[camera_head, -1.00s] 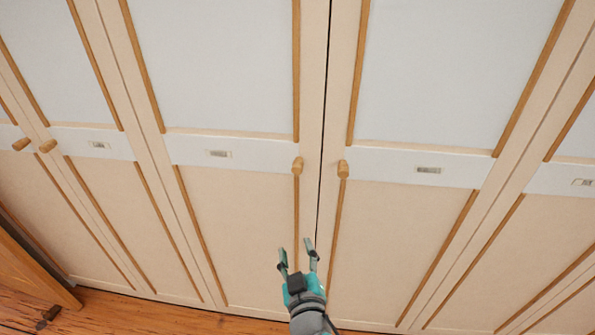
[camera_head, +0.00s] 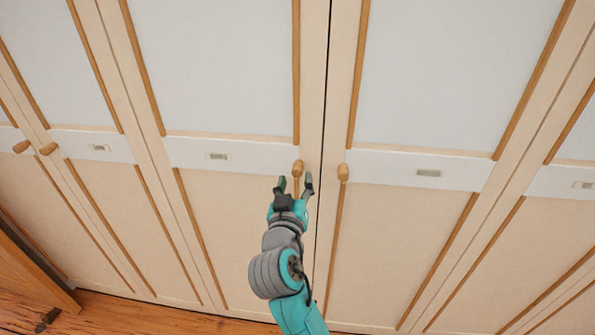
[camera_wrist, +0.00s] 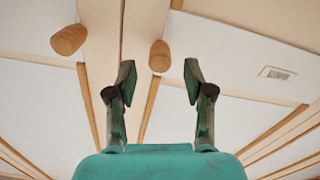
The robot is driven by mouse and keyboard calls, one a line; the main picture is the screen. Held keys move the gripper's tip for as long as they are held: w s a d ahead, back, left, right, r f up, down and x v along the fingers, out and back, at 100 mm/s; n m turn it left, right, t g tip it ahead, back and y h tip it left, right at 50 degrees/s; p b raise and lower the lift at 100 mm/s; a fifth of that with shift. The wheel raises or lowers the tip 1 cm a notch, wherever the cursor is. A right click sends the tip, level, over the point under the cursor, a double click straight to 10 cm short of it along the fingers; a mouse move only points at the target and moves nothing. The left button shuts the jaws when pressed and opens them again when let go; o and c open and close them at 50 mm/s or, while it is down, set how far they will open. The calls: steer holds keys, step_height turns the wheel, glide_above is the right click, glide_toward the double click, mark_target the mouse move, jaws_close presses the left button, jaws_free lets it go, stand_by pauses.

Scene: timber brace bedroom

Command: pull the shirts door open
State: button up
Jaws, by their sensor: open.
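A row of cream wardrobe doors with wooden strips fills the head view. The door left of the central seam (camera_head: 235,230) has a wooden knob (camera_head: 298,168) near its right edge and a small label (camera_head: 217,156) too small to read, so I cannot tell which is the shirts door. My gripper (camera_head: 295,182) is open and empty, its fingertips on either side of this knob and just below it in the picture. In the wrist view this knob (camera_wrist: 160,55) shows beyond the gap between the open fingertips (camera_wrist: 158,78). All these doors look closed.
A second knob (camera_head: 343,172) on the right-hand door (camera_head: 400,250) sits close to my right finger; it also shows in the wrist view (camera_wrist: 68,40). More knobs (camera_head: 48,148) are further left. An orange wooden piece of furniture (camera_head: 30,275) stands at lower left on the wooden floor (camera_head: 150,315).

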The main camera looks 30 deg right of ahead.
mark_target(297, 175)
steer(key=shift+x, duration=2.35)
jaws_close()
